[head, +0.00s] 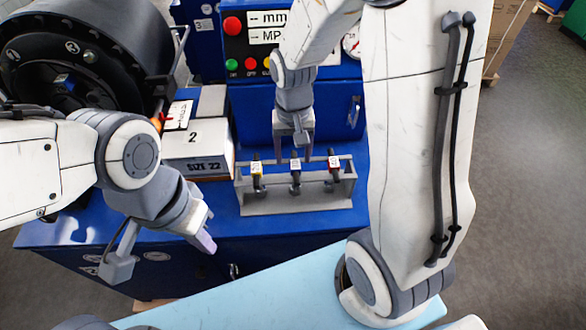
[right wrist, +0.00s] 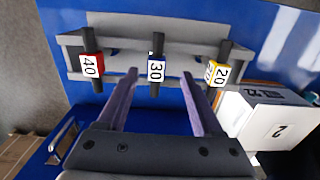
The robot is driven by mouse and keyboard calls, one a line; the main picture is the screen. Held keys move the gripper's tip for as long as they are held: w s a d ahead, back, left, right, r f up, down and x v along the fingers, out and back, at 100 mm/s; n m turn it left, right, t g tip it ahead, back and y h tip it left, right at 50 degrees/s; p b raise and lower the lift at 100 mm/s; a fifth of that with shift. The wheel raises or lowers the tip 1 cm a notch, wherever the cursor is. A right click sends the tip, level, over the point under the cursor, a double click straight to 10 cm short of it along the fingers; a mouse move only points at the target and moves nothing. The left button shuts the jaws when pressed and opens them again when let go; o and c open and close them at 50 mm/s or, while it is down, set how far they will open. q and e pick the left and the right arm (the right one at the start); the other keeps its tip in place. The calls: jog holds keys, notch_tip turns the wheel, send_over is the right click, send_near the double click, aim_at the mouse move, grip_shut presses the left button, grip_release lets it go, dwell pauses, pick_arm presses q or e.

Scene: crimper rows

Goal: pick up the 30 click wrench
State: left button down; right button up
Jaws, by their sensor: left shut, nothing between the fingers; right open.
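The 30 click wrench (right wrist: 156,70), with a black shaft and a white tag marked 30, stands upright in the middle of a grey rack; it also shows in the head view (head: 295,174). My right gripper (right wrist: 155,85) is open, with its fingers on either side of the 30 wrench in the right wrist view and nothing held. In the head view my right gripper (head: 296,155) is just behind and above the rack. My left gripper (head: 207,243) is shut and empty, at the front left of the blue bench, away from the rack.
The grey rack (head: 290,205) also holds a red-tagged 40 wrench (right wrist: 91,65) and a yellow-tagged 20 wrench (right wrist: 217,72), close on both sides. A white box marked SIZE 22 (head: 198,150) stands left of the rack. The blue machine (head: 310,100) rises behind.

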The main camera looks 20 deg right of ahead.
aim_at(295, 165)
notch_tip(295, 165, down, 3)
jog(key=shift+r, duration=0.15)
jog(key=shift+w+d+f+p, duration=0.1)
jog(key=shift+f+p, duration=0.1)
jog(key=shift+f, duration=0.65)
jog(key=shift+s+d+f+p, duration=0.1)
jog(key=shift+f+p, duration=0.15)
jog(key=shift+f, duration=0.55)
jog(key=shift+w+d+f+p, duration=0.1)
jog(key=shift+f+p, duration=0.1)
jog(key=shift+f, duration=0.65)
grip_shut()
